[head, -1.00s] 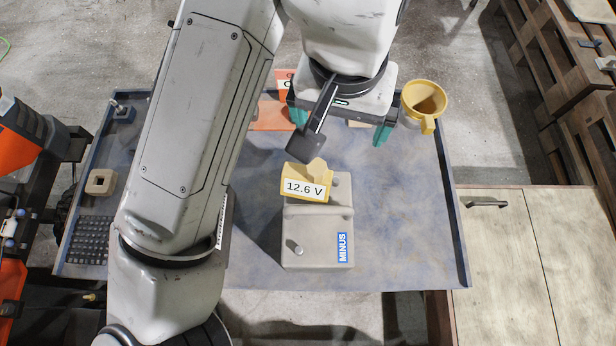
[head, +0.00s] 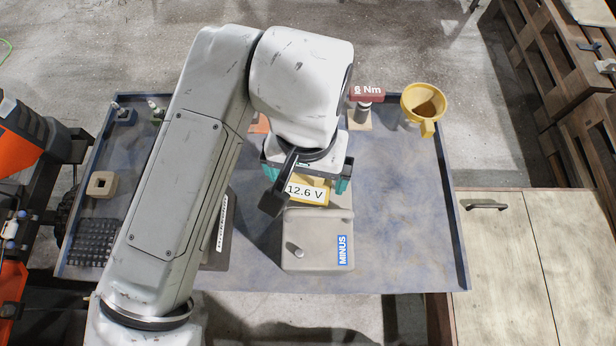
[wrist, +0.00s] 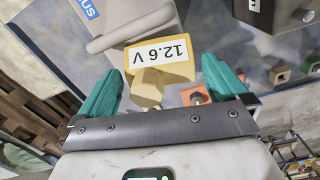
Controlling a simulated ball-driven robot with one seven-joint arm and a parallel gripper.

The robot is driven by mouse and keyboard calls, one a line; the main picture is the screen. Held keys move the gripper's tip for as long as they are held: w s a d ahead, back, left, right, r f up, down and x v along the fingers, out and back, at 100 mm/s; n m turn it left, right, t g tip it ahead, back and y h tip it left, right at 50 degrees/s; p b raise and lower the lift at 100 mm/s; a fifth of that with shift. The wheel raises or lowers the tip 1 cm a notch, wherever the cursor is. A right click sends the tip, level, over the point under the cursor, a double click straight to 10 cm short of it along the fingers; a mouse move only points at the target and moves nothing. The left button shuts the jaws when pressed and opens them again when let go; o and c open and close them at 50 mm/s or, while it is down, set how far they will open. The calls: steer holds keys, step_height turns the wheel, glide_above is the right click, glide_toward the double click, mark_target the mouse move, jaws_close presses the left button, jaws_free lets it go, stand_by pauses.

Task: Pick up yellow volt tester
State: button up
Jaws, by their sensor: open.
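The yellow volt tester (head: 308,193) bears a white "12.6 V" label and sits at the far side of the grey battery-like box marked MINUS (head: 318,256). In the wrist view the tester (wrist: 162,58) lies ahead of and between my fingers, with its narrower knob-like end pointing toward my palm. My gripper (head: 307,188) is open, with teal fingers, and is over the tester in the head view. In the wrist view my gripper (wrist: 163,88) has one finger to each side of the tester, with gaps showing. The arm's end hides the tester's far part in the head view.
A yellow funnel (head: 424,104) and a red "6 Nm" tool (head: 366,93) stand at the back right of the blue bench (head: 400,225). A square tan ring (head: 101,184) and a dark grid mat (head: 90,241) are at the left.

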steer(key=shift+f, duration=1.2)
steer(key=shift+c, duration=0.5)
steer(key=c, duration=0.9)
steer(key=shift+o, duration=0.2)
steer(key=shift+r, duration=0.2)
